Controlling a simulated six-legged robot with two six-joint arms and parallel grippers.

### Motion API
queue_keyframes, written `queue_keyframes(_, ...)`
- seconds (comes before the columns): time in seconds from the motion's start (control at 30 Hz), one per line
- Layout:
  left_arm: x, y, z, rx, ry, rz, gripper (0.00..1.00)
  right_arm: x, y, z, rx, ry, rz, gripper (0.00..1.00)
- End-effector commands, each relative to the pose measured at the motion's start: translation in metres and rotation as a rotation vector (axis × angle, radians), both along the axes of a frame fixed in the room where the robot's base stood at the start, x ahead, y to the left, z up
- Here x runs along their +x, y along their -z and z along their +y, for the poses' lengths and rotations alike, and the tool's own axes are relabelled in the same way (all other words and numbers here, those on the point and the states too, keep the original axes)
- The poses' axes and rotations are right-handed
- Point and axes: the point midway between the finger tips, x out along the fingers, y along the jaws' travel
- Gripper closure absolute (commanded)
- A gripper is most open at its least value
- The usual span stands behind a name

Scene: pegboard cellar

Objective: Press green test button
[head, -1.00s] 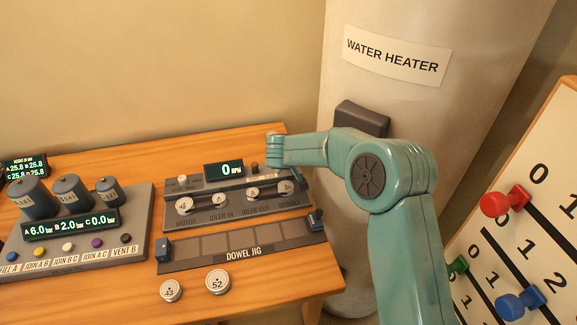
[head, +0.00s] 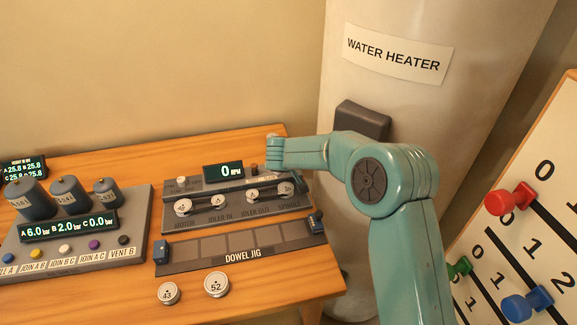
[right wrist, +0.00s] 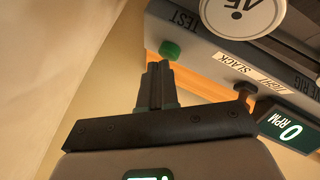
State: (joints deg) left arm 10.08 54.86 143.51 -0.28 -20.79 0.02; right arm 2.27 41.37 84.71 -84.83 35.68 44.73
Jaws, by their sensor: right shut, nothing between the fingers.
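The green test button (right wrist: 169,50) is a small round knob at the edge of the grey drive rig (right wrist: 205,50), beside the word TEST. In the right wrist view my right gripper (right wrist: 159,68) is shut and empty, its fingertips just short of or at the button; I cannot tell whether they touch. In the head view the right arm reaches to the right end of the drive rig (head: 203,187), and its fingers and the green button are hidden there. The rig display (head: 224,172) reads 0 RPM. My left gripper is not in view.
The rig carries several round pulleys and a slack/tight knob (right wrist: 244,90). A dowel jig (head: 215,246) and two round weights (head: 216,284) lie in front. A canister panel (head: 130,213) stands left, the water heater (head: 430,110) behind, a numbered pegboard (head: 545,225) right.

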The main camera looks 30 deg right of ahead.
Motion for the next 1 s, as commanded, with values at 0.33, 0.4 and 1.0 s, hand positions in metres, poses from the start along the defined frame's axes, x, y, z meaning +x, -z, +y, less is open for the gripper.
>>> queue_keyframes(0.33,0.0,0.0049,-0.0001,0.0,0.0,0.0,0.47,0.0,0.003,0.0001,0.0,0.0,0.0,1.0)
queue_keyframes(0.4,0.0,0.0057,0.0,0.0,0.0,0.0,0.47,0.0,0.0036,0.0001,0.001,0.001,0.0,1.0)
queue_keyframes(1.0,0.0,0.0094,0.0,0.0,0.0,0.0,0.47,-0.0002,0.0061,0.0001,0.001,0.001,0.001,1.0)
